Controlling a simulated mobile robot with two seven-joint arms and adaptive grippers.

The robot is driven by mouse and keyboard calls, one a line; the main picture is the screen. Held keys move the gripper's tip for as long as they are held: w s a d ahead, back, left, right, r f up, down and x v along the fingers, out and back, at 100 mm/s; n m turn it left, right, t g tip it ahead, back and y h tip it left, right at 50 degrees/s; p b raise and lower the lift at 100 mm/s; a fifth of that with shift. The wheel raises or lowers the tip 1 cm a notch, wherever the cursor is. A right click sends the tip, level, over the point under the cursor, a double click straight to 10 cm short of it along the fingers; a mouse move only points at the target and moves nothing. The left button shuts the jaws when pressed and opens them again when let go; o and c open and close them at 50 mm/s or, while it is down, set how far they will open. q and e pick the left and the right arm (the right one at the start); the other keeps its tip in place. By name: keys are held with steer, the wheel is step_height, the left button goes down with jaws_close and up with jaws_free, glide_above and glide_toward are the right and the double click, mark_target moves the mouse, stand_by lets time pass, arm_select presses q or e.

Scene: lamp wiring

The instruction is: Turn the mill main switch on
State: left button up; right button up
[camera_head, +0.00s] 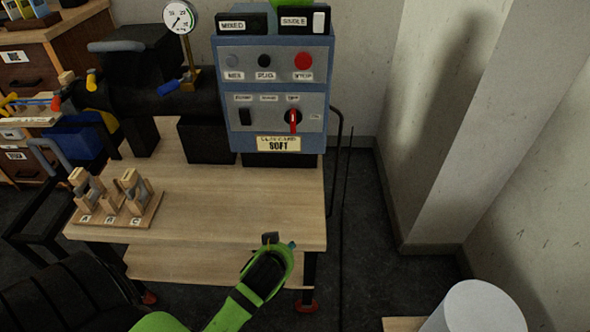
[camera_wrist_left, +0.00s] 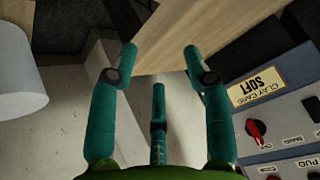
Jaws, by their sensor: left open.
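The blue-grey control box (camera_head: 272,90) stands at the back of the wooden table. A rotary switch with a red handle (camera_head: 293,120) is on its lower right panel, with the handle roughly upright; its small labels cannot be read. The red handle also shows in the left wrist view (camera_wrist_left: 255,130). A black rocker switch (camera_head: 245,117) is left of it, and a round red button (camera_head: 303,61) is above. My left gripper (camera_head: 278,243) is at the table's front right edge, below and apart from the box. Its teal fingers (camera_wrist_left: 155,75) are spread and empty. My right gripper is not in view.
A yellow card reading SOFT (camera_head: 278,144) hangs under the switches. A pressure gauge (camera_head: 180,18) and a dark machine (camera_head: 150,95) are left of the box. A wooden rack (camera_head: 118,215) is on the table's left. The tabletop (camera_head: 225,205) before the box is clear. A white cylinder (camera_head: 478,308) is at lower right.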

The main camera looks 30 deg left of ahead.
arm_select(q)
steer(key=w+a+r+n+t+y, duration=0.35)
steer(key=w+a+r, duration=0.35)
steer(key=w+r, duration=0.3)
steer(key=t+y, duration=0.2)
steer(key=t, duration=0.3)
glide_toward(295, 122)
steer(key=x, duration=0.4)
steer(key=shift+n+g, duration=0.25)
steer(key=shift+n, duration=0.2)
steer(key=shift+x, duration=3.1)
steer(key=shift+y, duration=0.35)
jaws_close()
